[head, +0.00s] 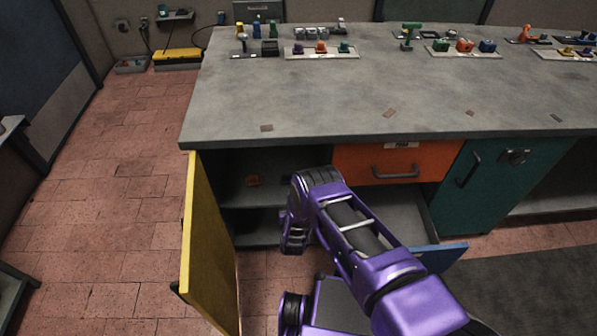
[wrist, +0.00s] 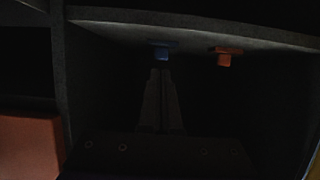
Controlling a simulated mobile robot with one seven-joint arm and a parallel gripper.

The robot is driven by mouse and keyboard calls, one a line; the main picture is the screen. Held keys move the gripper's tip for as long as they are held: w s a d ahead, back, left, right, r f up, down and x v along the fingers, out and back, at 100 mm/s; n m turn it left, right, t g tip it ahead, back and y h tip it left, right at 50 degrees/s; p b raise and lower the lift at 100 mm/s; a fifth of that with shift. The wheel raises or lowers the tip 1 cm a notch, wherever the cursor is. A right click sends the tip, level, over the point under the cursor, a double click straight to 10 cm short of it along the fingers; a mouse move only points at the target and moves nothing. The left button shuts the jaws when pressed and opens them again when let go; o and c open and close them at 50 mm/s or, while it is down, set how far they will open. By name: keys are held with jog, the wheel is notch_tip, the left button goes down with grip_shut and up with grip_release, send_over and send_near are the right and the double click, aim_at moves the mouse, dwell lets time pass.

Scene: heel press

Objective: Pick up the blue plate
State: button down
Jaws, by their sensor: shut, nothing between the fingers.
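In the wrist view, which appears upside down, a small blue piece (wrist: 161,51) lies on the pale shelf surface inside the dark cabinet. It looks like a flat plate with a block on it, but it is small and dim. My gripper (wrist: 158,72) is shut and empty, its fingertips just short of the blue piece in the picture. I cannot tell whether they touch it. In the head view the blue piece and my fingers are hidden by my purple arm and the worktop.
The yellow door (head: 207,245) stands open at left. The orange drawer (head: 388,164) is shut; a lower blue-fronted drawer (head: 445,257) is out. The worktop (head: 350,90) overhangs.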

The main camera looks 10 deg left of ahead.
jog(key=w+a+b, duration=0.1)
jog(key=w, duration=0.2)
jog(key=w+a+b, duration=0.1)
jog(key=w, duration=0.3)
jog(key=w+b, duration=0.1)
jog(key=w, duration=0.2)
jog(key=shift+w+a+f, duration=0.15)
jog(key=shift+w+a, duration=0.15)
jog(key=shift+a, duration=0.1)
jog(key=shift+w+f+b, duration=0.1)
jog(key=shift+w+b, duration=0.2)
jog(key=shift+f, duration=0.5)
jog(key=shift+s+f, duration=0.1)
jog(key=shift+s, duration=0.05)
